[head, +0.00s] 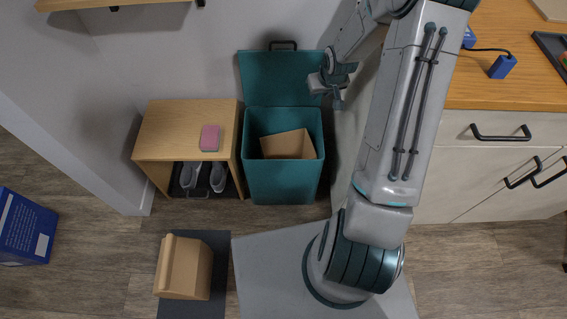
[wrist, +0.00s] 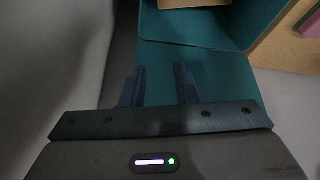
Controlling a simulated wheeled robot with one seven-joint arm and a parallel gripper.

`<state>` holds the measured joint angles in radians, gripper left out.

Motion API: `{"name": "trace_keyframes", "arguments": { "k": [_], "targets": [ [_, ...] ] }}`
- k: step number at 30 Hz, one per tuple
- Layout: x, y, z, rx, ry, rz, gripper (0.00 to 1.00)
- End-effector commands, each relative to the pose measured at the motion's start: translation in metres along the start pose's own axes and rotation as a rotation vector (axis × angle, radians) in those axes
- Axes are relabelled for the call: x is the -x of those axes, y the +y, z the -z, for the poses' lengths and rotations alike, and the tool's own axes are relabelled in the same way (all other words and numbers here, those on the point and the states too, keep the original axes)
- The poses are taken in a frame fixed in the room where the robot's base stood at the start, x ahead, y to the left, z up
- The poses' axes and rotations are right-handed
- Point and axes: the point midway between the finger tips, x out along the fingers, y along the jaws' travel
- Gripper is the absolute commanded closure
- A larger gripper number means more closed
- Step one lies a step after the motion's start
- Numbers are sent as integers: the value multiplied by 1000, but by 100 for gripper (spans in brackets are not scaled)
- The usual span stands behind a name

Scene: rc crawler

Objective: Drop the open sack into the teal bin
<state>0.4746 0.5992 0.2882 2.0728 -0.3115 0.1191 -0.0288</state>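The teal bin (head: 283,184) stands against the wall with its lid (head: 275,82) raised. A plain brown sack (head: 287,144) lies tilted inside the bin, below the rim; its lower part is hidden. Part of it shows at the top of the wrist view (wrist: 195,3). Another brown sack (head: 184,268), its top apparently folded over, lies on a dark mat on the floor. My gripper (head: 337,102) is beside the raised lid, above and right of the bin opening. In the wrist view my gripper (wrist: 160,82) has its fingers apart with nothing between them, the teal lid behind.
A wooden shelf bench (head: 160,135) left of the bin holds a pink item (head: 209,138) on top and grey shoes (head: 203,177) below. A blue box (head: 24,228) stands at far left. A counter with drawers (head: 490,140) bounds the right. Floor between bench and mat is clear.

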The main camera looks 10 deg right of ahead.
Motion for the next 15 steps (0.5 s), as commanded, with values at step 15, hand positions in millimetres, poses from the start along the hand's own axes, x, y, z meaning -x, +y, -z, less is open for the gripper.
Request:
{"name": "trace_keyframes", "arguments": {
  "k": [15],
  "targets": [
    [109,1,1,-2,1,-2,72]
  ]
}}
